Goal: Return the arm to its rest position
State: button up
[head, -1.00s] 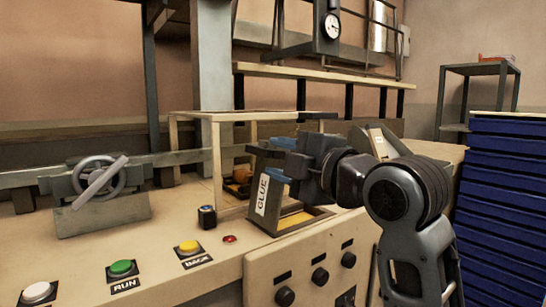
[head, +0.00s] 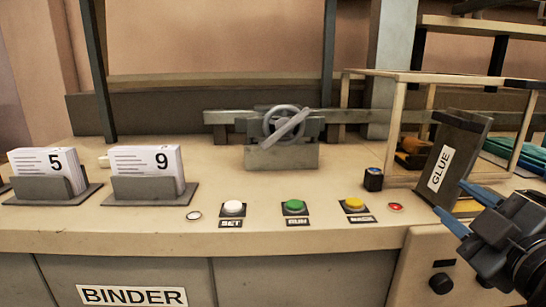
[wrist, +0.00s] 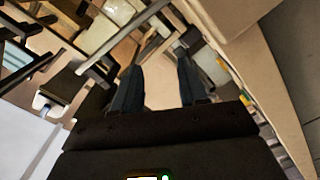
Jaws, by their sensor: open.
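My gripper (head: 455,207) is at the right edge of the head view, with blue-tipped fingers apart and nothing between them. It is in front of the dark tilted panel labelled GLUE (head: 447,158); I cannot tell whether it touches it. Part of my dark wrist shows behind the fingers, and the rest of my arm is out of the frame. In the wrist view my two dark fingers (wrist: 158,85) stand apart over a pale surface, with no object held.
The bench carries card holders marked 5 (head: 45,188) and 9 (head: 148,188), a handwheel vise (head: 283,150), and white (head: 233,208), green (head: 295,206) and yellow (head: 354,204) buttons. A wooden frame (head: 397,130) stands behind the GLUE panel. The bench's front strip is mostly clear.

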jog(key=s+a+f+m+g+h+p, duration=0.15)
jog(key=s+f+m, duration=0.25)
jog(key=s+f, duration=0.4)
jog(key=s+a+f+m, duration=0.3)
jog(key=s+f+m, duration=0.1)
jog(key=s+f, duration=0.45)
jog(key=s+m+g+y+p, duration=0.1)
jog(key=s+m, duration=0.2)
jog(key=s, duration=1.7)
jog(key=shift+s+a+f+p, duration=0.15)
jog(key=shift+s+a+p, duration=0.2)
jog(key=shift+a+p, duration=0.1)
jog(key=shift+g, duration=0.25)
